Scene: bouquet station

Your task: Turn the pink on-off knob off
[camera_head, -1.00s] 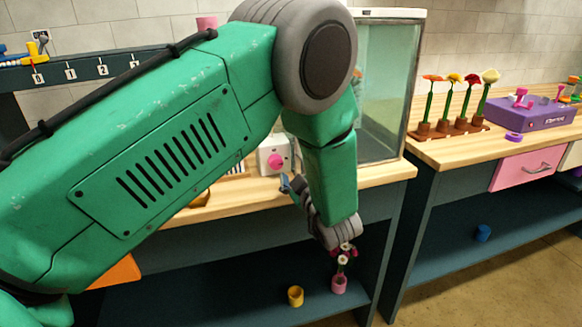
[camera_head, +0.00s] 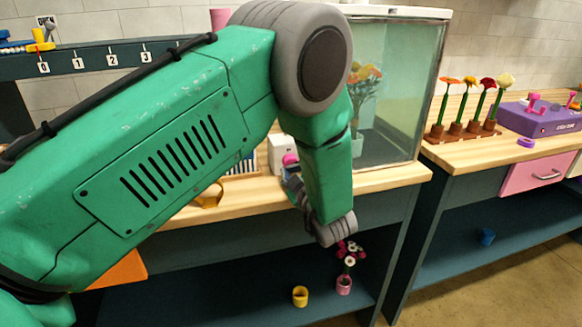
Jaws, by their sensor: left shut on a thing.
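The pink knob (camera_head: 290,158) is on a white box (camera_head: 278,150) that stands on the wooden counter. My green left arm crosses the view and hides part of the box. My left gripper (camera_head: 291,170) is at the knob, its fingers shut on it and partly hidden behind my forearm. The knob's on or off position cannot be read. My right gripper is not in view.
A glass tank (camera_head: 400,95) with flowers inside stands right of the box. A yellow ring-like object (camera_head: 209,196) lies on the counter to the left. A pink pot (camera_head: 344,285) with flowers and a yellow pot (camera_head: 300,296) stand on the shelf below.

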